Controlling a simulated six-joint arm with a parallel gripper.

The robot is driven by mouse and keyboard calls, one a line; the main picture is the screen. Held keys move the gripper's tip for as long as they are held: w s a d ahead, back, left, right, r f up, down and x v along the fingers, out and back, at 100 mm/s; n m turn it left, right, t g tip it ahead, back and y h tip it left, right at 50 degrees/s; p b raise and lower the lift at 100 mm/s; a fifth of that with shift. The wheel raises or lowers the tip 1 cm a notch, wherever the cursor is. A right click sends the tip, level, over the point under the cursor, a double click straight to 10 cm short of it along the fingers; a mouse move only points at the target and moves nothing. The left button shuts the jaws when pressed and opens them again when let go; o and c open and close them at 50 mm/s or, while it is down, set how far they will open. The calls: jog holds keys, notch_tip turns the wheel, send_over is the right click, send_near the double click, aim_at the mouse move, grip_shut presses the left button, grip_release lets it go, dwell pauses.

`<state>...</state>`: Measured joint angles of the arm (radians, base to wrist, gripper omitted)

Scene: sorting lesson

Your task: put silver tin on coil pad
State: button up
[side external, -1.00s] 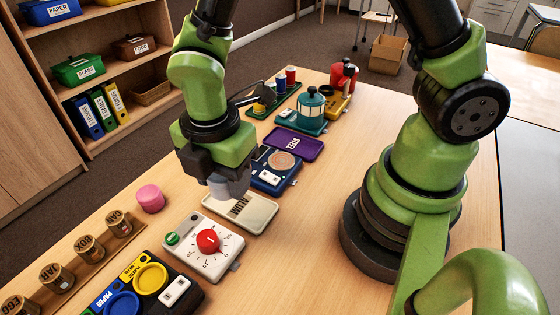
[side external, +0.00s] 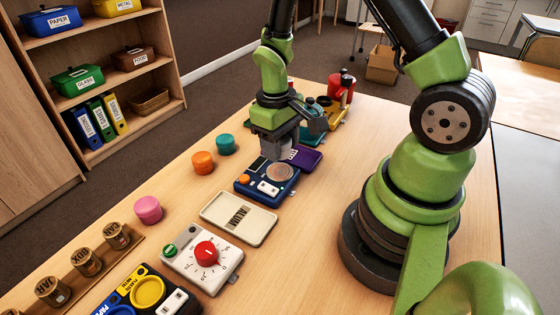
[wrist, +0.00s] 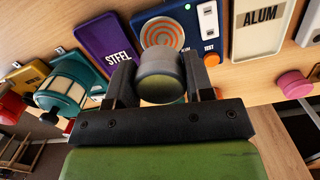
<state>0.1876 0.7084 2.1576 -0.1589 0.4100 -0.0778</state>
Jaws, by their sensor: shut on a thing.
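My gripper (side external: 274,150) is shut on the silver tin (wrist: 160,76), a short grey cylinder between the two dark fingers in the wrist view. In the side view the jaws are just behind the coil pad (side external: 281,172), a round coppery spiral on a blue unit (side external: 246,188) with a white switch. In the wrist view the coil pad (wrist: 162,34) shows just beyond the tin, which overlaps its near edge. The tin looks held above the unit; the exact gap cannot be told.
The purple STEEL tray (side external: 306,158) lies behind the blue unit, and the cream ALUM tray (side external: 239,216) lies in front of it. An orange tub (side external: 203,163) and a teal tub (side external: 225,144) stand to the left. A red dial unit (side external: 203,256) is nearer.

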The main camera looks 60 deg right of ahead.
aim_at(280, 171)
jog(key=shift+f, duration=2.25)
jog(key=shift+f, duration=0.15)
jog(key=o, duration=1)
jog(key=r, duration=0.8)
jog(key=w+r, duration=0.1)
jog(key=r, duration=0.3)
jog(key=s+a+r+m+t+y, duration=0.1)
jog(key=s+a+r+t, duration=0.3)
jog(key=r, duration=0.4)
jog(key=s+a+r+m+t+y, duration=0.1)
jog(key=s+a+r+t, duration=0.2)
jog(key=s+r, duration=0.4)
jog(key=shift+s+a+r+t, duration=0.15)
jog(key=shift+a+r+t, duration=0.25)
jog(key=shift+r+t, duration=0.25)
